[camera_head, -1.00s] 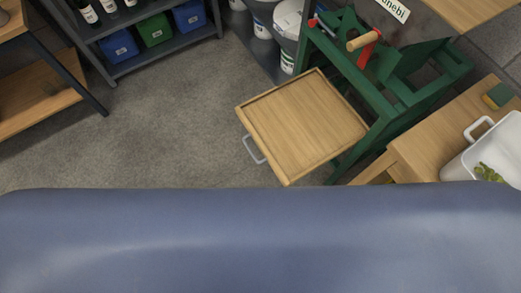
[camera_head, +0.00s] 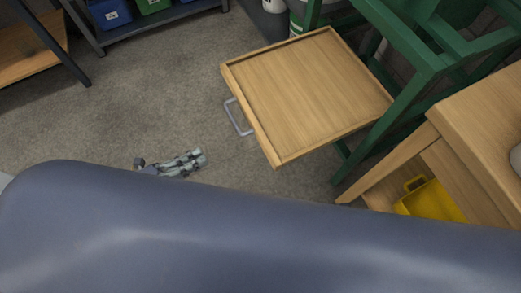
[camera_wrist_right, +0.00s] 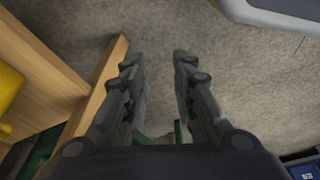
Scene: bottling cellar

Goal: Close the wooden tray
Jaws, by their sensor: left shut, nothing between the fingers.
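The wooden tray (camera_head: 308,90) sticks out to the left from the green frame (camera_head: 405,92) in the head view, flat and empty, with a raised rim. A grey metal handle (camera_head: 237,118) is on its left edge. My left gripper (camera_head: 200,157) is shut and empty, to the left of and below the handle in the picture, apart from it. My right gripper (camera_wrist_right: 158,56) is open in the right wrist view with nothing between its fingers. It is hidden in the head view. The tray cannot be made out for sure in the wrist view.
A wooden table (camera_head: 485,115) stands at the right, with a yellow container (camera_head: 430,202) under it. A shelf (camera_head: 150,30) with blue and green bins is at the back left. A wooden bench (camera_head: 35,50) is at far left. The floor left of the tray is clear.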

